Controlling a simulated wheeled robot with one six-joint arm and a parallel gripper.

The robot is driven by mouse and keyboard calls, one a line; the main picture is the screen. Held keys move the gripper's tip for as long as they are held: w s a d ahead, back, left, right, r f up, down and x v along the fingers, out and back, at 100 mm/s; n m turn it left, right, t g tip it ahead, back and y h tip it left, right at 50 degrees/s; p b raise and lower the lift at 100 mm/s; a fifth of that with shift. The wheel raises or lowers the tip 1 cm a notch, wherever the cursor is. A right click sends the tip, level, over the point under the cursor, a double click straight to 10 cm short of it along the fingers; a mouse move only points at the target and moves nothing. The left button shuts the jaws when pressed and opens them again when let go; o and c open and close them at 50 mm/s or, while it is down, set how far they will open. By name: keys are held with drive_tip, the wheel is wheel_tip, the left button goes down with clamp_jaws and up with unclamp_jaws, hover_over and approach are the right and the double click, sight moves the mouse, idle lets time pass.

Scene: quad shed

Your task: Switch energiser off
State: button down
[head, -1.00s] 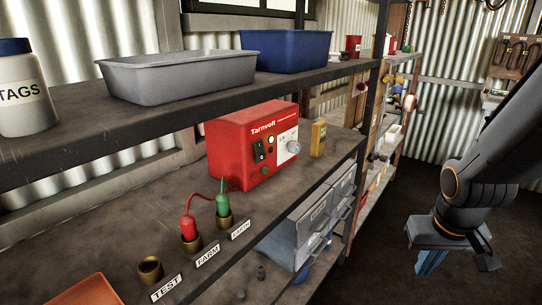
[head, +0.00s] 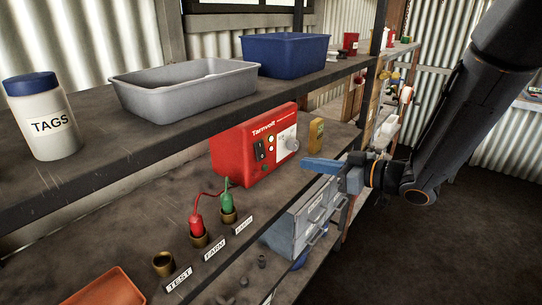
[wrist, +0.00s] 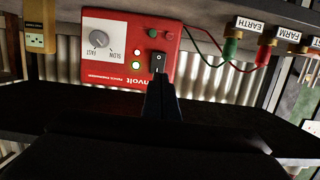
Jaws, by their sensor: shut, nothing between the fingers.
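The red Tarnvolt energiser (head: 232,153) stands on the lower shelf, its front facing my arm. Its black rocker switch (head: 260,150) is left of the lamps and the dial (head: 286,142). In the upside-down wrist view, the switch (wrist: 158,61) is just beyond my fingertips, and a lamp (wrist: 136,65) beside it glows green. I cannot tell which side of the rocker is pressed. My gripper (head: 308,163) is shut and empty, its blue fingers pointing at the energiser's front across a gap. It also shows in the wrist view (wrist: 160,84), apparently in line with the switch.
Red (head: 196,224) and green (head: 228,204) plugs sit in the FARM and EARTH sockets; the TEST socket (head: 163,264) is empty. A yellow tester (head: 316,132) stands right of the energiser. The upper shelf with a grey tub (head: 185,90) overhangs behind.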

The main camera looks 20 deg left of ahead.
sight(261, 156)
drive_tip(key=p+x, duration=0.4)
drive_tip(key=x, duration=1)
drive_tip(key=shift+w, duration=0.1)
